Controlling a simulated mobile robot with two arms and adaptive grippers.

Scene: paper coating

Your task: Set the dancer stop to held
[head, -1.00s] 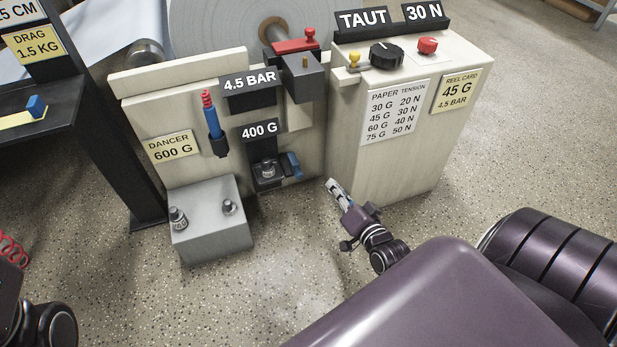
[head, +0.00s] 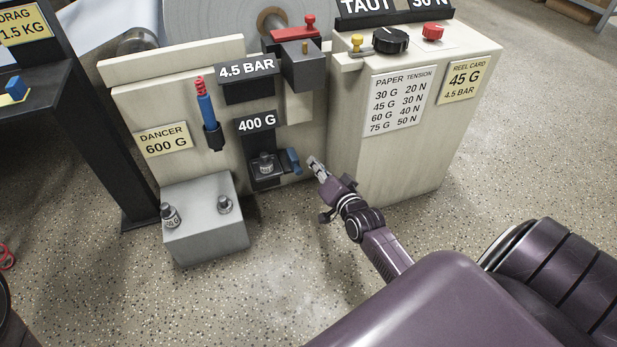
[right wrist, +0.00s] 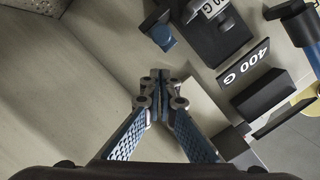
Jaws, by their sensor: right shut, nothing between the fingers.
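A small blue tab (head: 293,160), which looks like the dancer stop, sticks out at the right of the black weight holder (head: 263,178) under the 400 G display (head: 257,122). A metal weight (head: 265,163) stands on the holder. The blue tab also shows in the right wrist view (right wrist: 163,38), beyond my fingertips. My right gripper (head: 312,163) is shut and empty, just right of the tab, with a small gap seen between them. It also shows in the right wrist view (right wrist: 160,76). The DANCER 600 G card (head: 163,139) is on the panel. My left gripper is out of view.
A grey block (head: 205,235) with two weights stands below the panel. A blue rod with a red coil (head: 207,112) hangs left of the displays. The control cabinet (head: 400,160) with black and red knobs stands close to my right gripper. The floor in front is clear.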

